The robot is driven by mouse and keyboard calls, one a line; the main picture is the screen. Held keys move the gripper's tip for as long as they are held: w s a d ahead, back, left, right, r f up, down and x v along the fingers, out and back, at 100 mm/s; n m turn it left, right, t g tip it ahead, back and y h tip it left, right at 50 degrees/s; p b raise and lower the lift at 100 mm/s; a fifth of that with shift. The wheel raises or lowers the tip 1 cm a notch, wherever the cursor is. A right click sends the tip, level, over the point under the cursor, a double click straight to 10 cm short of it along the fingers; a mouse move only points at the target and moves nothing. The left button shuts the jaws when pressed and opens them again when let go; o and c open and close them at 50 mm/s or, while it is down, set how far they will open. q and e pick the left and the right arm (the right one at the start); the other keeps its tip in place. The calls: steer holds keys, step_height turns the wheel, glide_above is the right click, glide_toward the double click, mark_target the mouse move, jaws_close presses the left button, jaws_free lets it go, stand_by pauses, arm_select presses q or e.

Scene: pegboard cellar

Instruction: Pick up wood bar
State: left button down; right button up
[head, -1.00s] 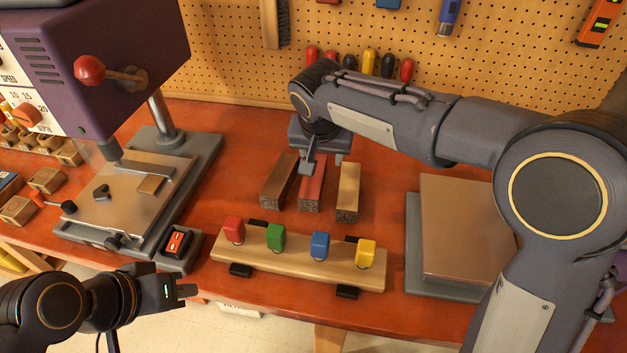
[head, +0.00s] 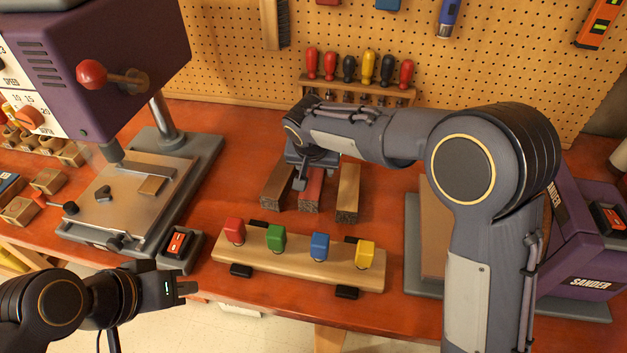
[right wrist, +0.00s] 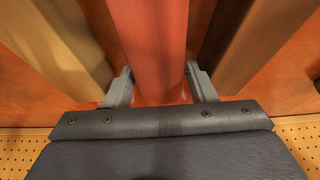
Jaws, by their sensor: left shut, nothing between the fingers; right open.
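Three wood bars lie side by side on the red-brown bench: a brown bar (head: 278,186) at left, a red bar (head: 312,190) in the middle and a tan bar (head: 347,192) at right. My right gripper (head: 306,178) is open and low over the red bar, partly hiding its far end. In the right wrist view the red bar (right wrist: 152,40) runs between the two open fingers (right wrist: 161,86), one finger on each side. The tan bar (right wrist: 55,45) and brown bar (right wrist: 240,40) flank it there. My left gripper (head: 188,288) is shut and empty in front of the bench.
A holder with colored knobs (head: 300,267) stands in front of the bars. A drill press (head: 130,200) stands at left. A purple sander (head: 580,250) is at right, partly behind my right arm. Screwdrivers (head: 350,90) hang in a rack at the back pegboard.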

steer(key=shift+f+b, duration=0.25)
steer(key=shift+b, duration=0.15)
stand_by(0.5)
steer(key=c, duration=0.9)
steer(key=shift+o, duration=0.2)
steer(key=shift+r, duration=0.1)
